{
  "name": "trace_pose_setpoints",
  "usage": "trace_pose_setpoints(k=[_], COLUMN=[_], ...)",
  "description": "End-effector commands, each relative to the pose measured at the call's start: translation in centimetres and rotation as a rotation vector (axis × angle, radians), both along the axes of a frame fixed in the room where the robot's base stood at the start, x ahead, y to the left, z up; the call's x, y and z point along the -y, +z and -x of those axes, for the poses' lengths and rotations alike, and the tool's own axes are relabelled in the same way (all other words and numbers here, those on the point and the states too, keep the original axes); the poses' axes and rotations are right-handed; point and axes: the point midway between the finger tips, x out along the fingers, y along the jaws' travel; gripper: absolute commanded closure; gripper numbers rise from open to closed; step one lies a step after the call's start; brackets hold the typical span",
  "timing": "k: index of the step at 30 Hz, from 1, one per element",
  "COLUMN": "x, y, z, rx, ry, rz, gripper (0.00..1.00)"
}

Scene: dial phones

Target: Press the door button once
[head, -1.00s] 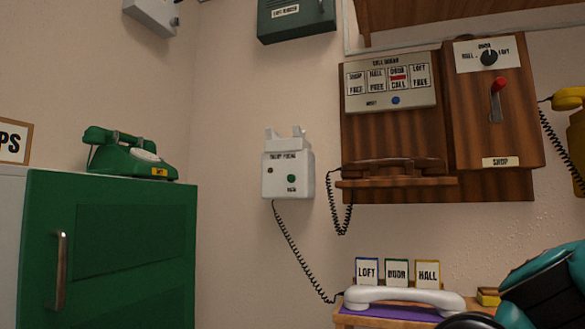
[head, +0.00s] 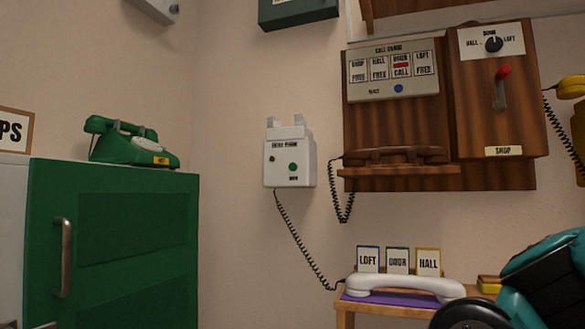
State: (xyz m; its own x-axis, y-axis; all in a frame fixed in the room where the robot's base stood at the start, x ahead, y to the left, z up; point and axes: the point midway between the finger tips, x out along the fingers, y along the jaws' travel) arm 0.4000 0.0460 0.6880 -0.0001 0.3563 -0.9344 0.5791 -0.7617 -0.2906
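A white wall box (head: 289,158), its small label reading like "entry phone", hangs mid-wall in the head view. On its front is a round green button (head: 292,167) with a small word under it that is too blurred to read surely. A dark round spot sits to the button's upper left. The box's cradle is empty. Its white handset (head: 405,286) lies on a purple mat on a small wooden table (head: 345,318), joined by a black coiled cord. Part of my teal and black arm shows at the lower right, right of the box. My gripper's fingertips are not in view.
Loft, door and hall cards (head: 398,260) stand behind the white handset. A green phone (head: 130,143) sits on a green cabinet (head: 135,180) at left.

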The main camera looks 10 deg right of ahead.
Motion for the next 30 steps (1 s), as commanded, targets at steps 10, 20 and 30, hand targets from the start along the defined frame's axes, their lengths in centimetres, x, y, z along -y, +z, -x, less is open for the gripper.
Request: trace_pose_setpoints(k=[10, 20, 30], x=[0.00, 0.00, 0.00], y=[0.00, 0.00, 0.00], z=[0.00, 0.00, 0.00], rx=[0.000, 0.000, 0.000], ry=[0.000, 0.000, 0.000], rz=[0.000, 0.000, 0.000], gripper=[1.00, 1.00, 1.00])
